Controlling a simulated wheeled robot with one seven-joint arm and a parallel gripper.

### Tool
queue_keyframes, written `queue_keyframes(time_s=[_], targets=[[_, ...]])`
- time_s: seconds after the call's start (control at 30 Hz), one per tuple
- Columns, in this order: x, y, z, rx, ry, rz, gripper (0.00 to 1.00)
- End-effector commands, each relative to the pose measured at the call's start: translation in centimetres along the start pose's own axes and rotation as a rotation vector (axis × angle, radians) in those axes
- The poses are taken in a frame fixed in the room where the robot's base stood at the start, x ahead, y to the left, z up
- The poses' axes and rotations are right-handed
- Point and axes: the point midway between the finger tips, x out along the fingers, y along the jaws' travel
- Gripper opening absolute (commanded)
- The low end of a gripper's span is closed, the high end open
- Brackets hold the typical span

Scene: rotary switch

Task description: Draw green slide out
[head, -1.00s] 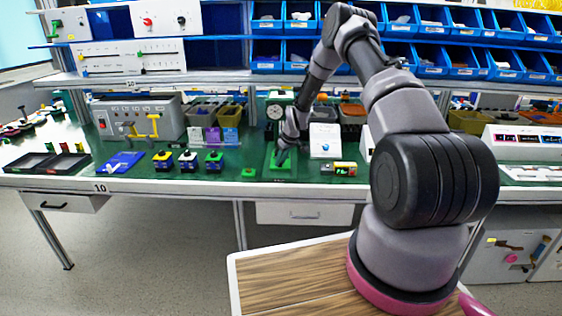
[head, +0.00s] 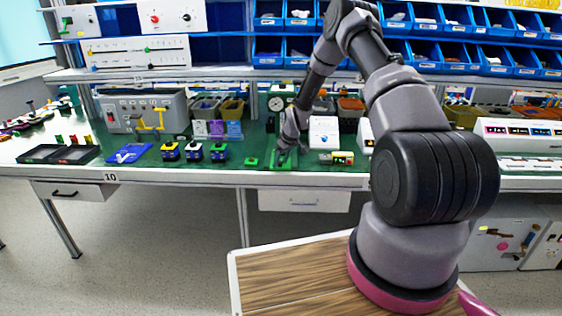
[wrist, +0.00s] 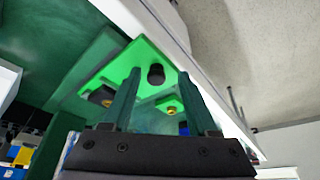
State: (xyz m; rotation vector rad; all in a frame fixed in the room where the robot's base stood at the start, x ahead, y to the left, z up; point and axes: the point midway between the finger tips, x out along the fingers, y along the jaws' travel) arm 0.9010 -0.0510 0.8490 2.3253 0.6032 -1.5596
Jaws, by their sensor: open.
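A bright green plate (wrist: 140,52) with a black round knob (wrist: 155,74) lies at the bench edge in the wrist view; I take it to be the green slide. The green plate also shows in the head view (head: 292,165), under my gripper. My gripper (wrist: 159,72) is open, with its two dark fingers on either side of the knob in the picture. I cannot tell whether they touch it. In the head view my gripper (head: 283,152) points down at the plate and hides part of it.
A small green block (head: 251,161) sits to the left, with several button boxes (head: 194,151) beyond it. A drawer (head: 304,199) is below the bench edge.

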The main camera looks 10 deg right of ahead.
Motion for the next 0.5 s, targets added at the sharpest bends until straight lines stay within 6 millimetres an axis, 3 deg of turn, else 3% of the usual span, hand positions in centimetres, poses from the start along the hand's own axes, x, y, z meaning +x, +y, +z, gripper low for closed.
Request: queue_keyframes(time_s=[0.27,0.5], targets=[[-0.4,0.1,-0.1,0.0,0.002,0.002,0.59],[-4.4,0.2,-0.1,0.0,0.005,0.004,0.59]])
